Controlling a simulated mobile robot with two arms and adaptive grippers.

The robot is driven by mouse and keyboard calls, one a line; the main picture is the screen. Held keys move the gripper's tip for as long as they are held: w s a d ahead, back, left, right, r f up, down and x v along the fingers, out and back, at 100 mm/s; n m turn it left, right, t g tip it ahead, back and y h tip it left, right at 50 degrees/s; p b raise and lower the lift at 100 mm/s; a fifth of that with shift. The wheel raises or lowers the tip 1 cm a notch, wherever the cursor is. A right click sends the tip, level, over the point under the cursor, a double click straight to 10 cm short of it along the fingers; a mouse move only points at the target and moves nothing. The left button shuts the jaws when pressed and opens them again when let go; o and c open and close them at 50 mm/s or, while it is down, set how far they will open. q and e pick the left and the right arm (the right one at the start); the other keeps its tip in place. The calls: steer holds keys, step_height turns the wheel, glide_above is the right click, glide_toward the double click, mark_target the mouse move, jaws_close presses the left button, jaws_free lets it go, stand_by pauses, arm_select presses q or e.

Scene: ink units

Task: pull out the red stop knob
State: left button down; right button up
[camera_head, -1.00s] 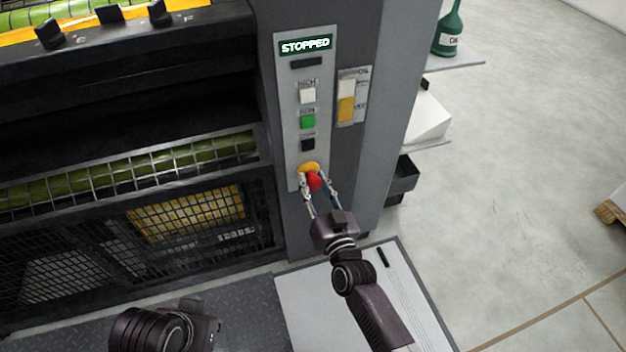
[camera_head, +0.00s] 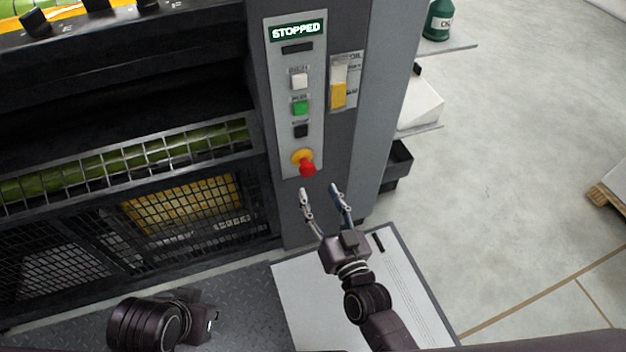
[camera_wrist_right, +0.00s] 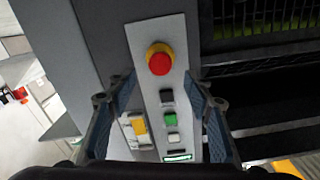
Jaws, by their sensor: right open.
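The red stop knob (camera_head: 308,169) sits on a yellow collar (camera_head: 301,157) at the lower end of the grey control panel (camera_head: 289,131). It stands out from the collar. The panel's display (camera_head: 296,30) reads STOPPED. My right gripper (camera_head: 319,190) is open and empty, just below the knob and apart from it. In the right wrist view the knob (camera_wrist_right: 159,63) is in full sight beyond the spread fingers (camera_wrist_right: 158,95). Of my left arm, a dark part (camera_head: 165,322) shows at the bottom left; its fingers cannot be made out.
Above the knob are a black button (camera_head: 300,130), a green button (camera_head: 300,108) and a white button (camera_head: 299,81). A yellow-filled gauge (camera_head: 338,94) is to their right. Barred machine guards (camera_head: 185,210) lie to the left. Open floor (camera_head: 510,180) lies to the right.

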steer(key=v, duration=0.3)
steer(key=shift+s+d, duration=0.1)
steer(key=shift+s, duration=0.1)
stand_by(0.4)
